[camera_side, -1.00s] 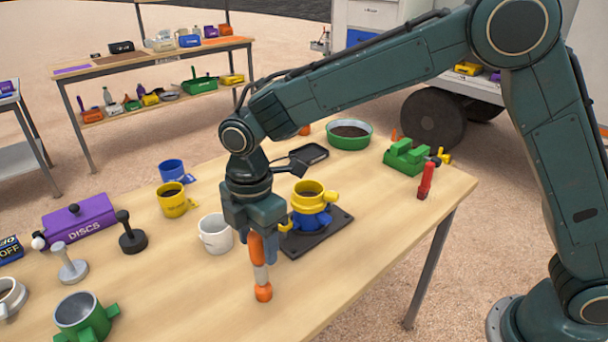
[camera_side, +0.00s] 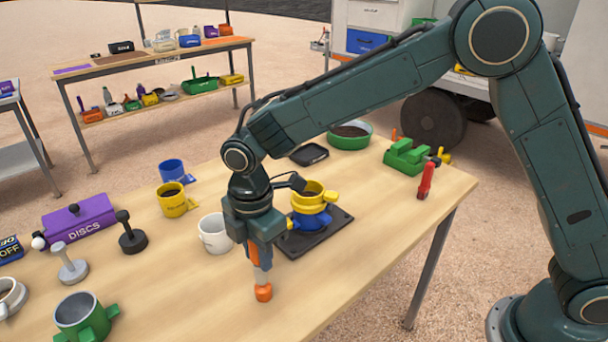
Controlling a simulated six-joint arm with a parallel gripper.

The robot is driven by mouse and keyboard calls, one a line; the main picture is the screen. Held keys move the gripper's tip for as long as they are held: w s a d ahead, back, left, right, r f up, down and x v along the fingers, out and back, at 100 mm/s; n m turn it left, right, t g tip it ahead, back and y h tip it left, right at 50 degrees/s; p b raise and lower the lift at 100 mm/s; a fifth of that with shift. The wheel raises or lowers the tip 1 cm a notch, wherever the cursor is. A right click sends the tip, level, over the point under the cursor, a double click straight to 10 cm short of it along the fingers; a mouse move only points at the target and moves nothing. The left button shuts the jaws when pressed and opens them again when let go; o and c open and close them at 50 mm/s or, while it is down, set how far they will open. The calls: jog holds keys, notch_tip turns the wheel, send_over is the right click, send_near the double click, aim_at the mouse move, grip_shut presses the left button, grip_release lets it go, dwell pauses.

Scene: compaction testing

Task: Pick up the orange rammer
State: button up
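The orange rammer (camera_side: 263,292) stands upright near the table's front edge, with its orange foot resting on the tabletop. Its pale shaft rises from the foot, and a strip of the orange handle shows higher up. My gripper (camera_side: 259,257) points down around the handle, with the fingers hiding much of the handle and its top. One finger shows clearly on the right of the handle. I cannot tell whether the fingers touch the handle or stand apart from it.
A white mug (camera_side: 214,238) stands close left of my gripper. A blue and yellow mould (camera_side: 309,221) on a dark plate (camera_side: 333,230) stands close right. A red tool (camera_side: 426,181) and a green block (camera_side: 404,158) are farther right. The table front right is clear.

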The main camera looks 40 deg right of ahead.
jog(key=shift+r, duration=0.1)
grip_shut()
jog(key=shift+r, duration=0.15)
notch_tip(320, 180, up, 20)
dwell(0.6)
dwell(0.4)
